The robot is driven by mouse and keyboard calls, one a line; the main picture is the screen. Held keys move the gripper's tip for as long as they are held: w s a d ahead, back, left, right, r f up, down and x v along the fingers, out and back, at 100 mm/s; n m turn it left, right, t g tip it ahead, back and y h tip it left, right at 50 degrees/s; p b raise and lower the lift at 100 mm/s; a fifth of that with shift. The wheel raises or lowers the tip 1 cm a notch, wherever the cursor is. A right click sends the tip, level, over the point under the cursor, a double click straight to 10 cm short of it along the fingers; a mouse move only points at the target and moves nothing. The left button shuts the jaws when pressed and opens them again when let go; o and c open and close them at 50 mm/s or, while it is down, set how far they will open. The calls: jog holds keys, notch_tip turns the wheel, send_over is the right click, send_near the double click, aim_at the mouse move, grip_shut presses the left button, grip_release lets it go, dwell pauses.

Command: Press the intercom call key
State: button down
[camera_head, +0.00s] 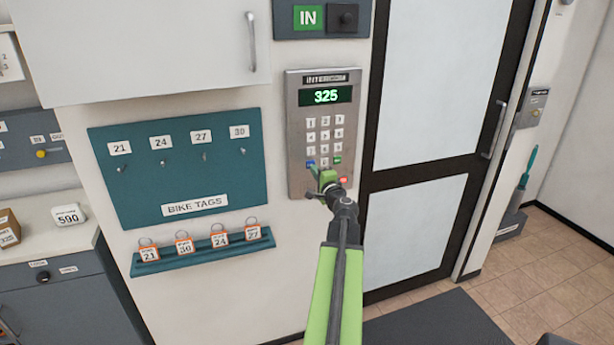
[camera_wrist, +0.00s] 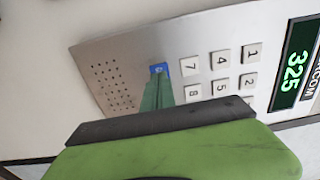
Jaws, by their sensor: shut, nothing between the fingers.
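The intercom (camera_head: 297,120) is a grey metal wall panel with a green-on-black display (camera_head: 326,96) reading 325. Below the display are pale number keys, a blue key (camera_head: 310,162) at lower left and a green key (camera_head: 337,160) at lower right. In the wrist view the panel appears turned sideways, and the blue key (camera_wrist: 160,68) shows just beyond the fingertips. My gripper (camera_head: 313,169) is shut and empty, its tips at the blue key; contact cannot be told. In the wrist view my gripper (camera_wrist: 158,82) hides the green key and some number keys.
A red light (camera_head: 343,180) shows low on the panel, near my wrist. Left of the panel is a teal bike tags board (camera_head: 180,180) with a ledge (camera_head: 200,257) of several tags below. A dark-framed glass door (camera_head: 430,80) stands close on the right. A white cabinet (camera_head: 150,50) hangs upper left.

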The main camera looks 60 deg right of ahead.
jog(key=shift+w+d, duration=0.45)
jog(key=shift+d, duration=0.2)
jog(key=shift+r, duration=0.1)
